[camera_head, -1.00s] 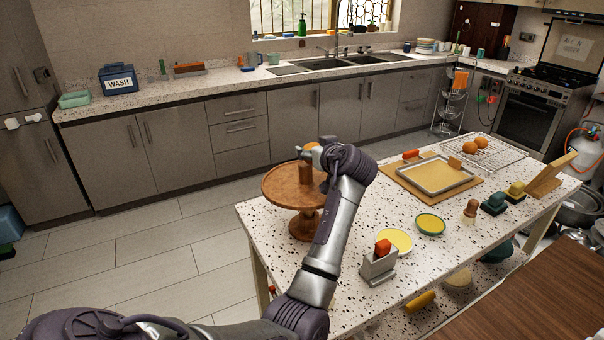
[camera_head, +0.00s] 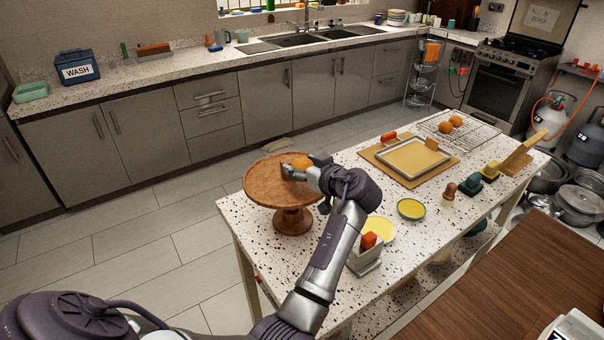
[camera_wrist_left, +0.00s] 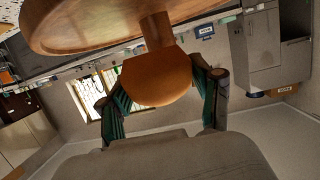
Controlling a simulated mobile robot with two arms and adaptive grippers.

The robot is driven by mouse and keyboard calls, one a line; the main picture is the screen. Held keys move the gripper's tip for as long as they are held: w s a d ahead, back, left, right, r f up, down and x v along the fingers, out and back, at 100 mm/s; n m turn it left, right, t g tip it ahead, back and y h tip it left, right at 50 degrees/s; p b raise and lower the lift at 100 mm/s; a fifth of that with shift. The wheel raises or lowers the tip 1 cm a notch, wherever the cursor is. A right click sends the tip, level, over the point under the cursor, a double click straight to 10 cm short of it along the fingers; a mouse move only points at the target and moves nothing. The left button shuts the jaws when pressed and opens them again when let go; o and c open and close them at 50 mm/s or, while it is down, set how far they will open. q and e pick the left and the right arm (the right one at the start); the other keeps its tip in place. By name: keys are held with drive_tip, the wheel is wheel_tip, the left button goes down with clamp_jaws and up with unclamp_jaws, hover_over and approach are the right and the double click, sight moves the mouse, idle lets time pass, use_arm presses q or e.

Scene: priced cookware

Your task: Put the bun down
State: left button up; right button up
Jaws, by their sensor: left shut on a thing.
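A brown round pedestal stand (camera_head: 265,185) stands at the near left end of the speckled table. My left gripper (camera_head: 298,172) reaches over its right side and is shut on an orange-brown bun (camera_head: 303,162). In the left wrist view, which looks upside down, the bun (camera_wrist_left: 157,80) sits between the green-sided fingers. The stand's plate (camera_wrist_left: 90,25) and a short brown post (camera_wrist_left: 155,28) show beyond the bun. I cannot tell whether the bun touches the post or plate. My right gripper is not in view.
A sink counter runs along the back wall.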

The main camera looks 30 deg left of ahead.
sight(302, 186)
use_arm(q)
drive_tip(key=shift+d+f, duration=0.15)
drive_tip(key=shift+f, duration=0.25)
wheel_tip(302, 186, down, 2)
drive_tip(key=shift+f+p, duration=0.2)
drive_tip(key=shift+p, duration=0.6)
drive_tip(key=shift+f, duration=0.45)
drive_tip(key=o, duration=1.5)
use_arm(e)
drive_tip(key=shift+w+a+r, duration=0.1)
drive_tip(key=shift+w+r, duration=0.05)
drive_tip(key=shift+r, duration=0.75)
